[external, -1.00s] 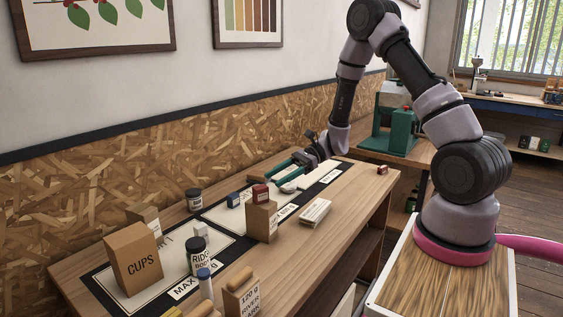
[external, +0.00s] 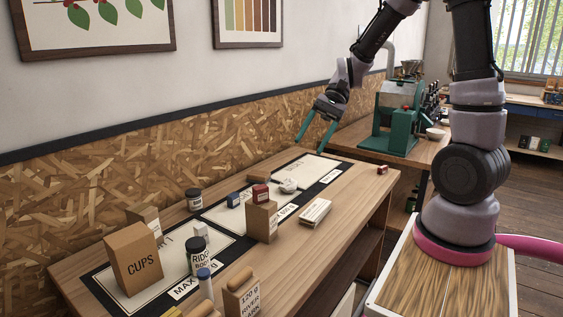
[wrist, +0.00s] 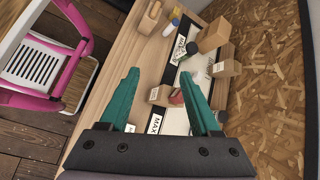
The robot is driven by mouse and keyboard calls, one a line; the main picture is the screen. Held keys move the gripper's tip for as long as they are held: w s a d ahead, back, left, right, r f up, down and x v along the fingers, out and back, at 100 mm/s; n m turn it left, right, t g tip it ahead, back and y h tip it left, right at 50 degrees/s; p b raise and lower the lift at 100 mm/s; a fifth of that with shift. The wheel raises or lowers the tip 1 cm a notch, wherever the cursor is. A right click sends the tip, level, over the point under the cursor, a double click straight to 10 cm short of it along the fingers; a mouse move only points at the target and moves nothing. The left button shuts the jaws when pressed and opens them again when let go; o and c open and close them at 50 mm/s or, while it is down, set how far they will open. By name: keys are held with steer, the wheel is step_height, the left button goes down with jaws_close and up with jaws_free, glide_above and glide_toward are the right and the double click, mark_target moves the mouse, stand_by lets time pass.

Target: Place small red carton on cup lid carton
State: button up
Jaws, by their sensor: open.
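A small red carton (external: 260,193) appears to rest on top of a plain brown carton (external: 263,222) near the middle of the table. In the wrist view, red (wrist: 176,98) shows beside a brown carton (wrist: 160,95), partly behind my finger. Another small dark red box (external: 382,169) sits at the table's far right edge. I cannot read which carton is the cup lid carton; a larger brown box reads CUPS (external: 136,262). My gripper (external: 317,139) is open and empty, raised above the far end of the table, apart from the cartons.
A small blue box (external: 233,200), a dark jar (external: 194,199) and a whitish object (external: 288,186) stand near the cartons. A white labelled box (external: 315,212) lies at the front. Jars and bags crowd the near end. A green machine (external: 396,117) stands beyond; the wall is close behind.

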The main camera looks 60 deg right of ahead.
steer(key=s+r+n+t+h, duration=0.6)
steer(key=s+r+n, duration=0.3)
steer(key=s+r, duration=0.3)
steer(key=shift+a+r+h, duration=0.3)
steer(key=shift+r+h, duration=0.3)
steer(key=shift+r, duration=0.15)
steer(key=shift+s, duration=0.1)
